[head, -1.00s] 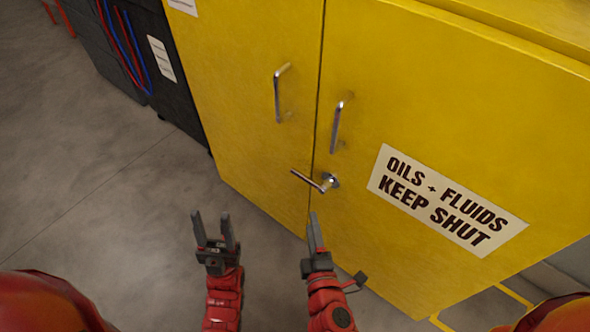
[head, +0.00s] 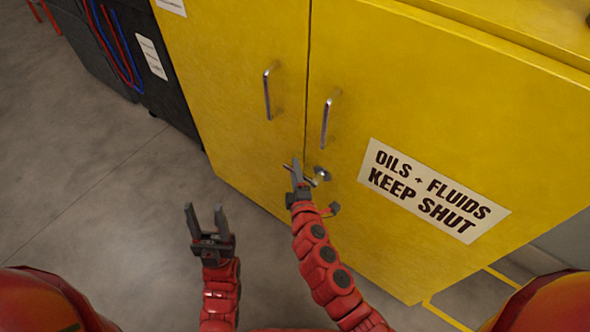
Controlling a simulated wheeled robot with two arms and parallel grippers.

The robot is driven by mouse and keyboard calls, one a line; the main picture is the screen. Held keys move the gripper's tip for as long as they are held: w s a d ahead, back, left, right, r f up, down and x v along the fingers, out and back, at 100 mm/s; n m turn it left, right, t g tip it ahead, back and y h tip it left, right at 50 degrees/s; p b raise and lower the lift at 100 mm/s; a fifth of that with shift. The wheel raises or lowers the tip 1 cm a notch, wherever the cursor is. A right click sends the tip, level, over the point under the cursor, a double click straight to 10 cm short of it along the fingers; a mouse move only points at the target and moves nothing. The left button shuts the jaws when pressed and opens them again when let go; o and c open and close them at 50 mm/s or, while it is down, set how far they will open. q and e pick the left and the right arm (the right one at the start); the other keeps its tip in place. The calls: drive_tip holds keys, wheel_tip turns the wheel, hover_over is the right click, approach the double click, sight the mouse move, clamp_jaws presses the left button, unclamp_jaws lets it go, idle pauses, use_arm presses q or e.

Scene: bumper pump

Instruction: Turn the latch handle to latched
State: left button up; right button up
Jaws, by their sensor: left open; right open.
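The yellow cabinet (head: 400,80) has two closed doors with a seam between them. The silver latch handle (head: 320,173) sits low on the right door by the seam. Its round base shows, and its lever points left, partly hidden behind my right gripper. My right gripper (head: 297,163) is open, its fingers up at the lever's end. I cannot tell whether it touches the lever. My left gripper (head: 205,212) is open and empty, lower left of the cabinet, over the floor.
Two upright silver pull handles stand above the latch, one on the left door (head: 268,93) and one on the right door (head: 327,120). A dark cabinet (head: 130,60) with red and blue hoses stands at the left. The grey floor (head: 90,190) is clear.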

drive_tip(key=shift+w, duration=0.25)
clamp_jaws()
idle(1.4)
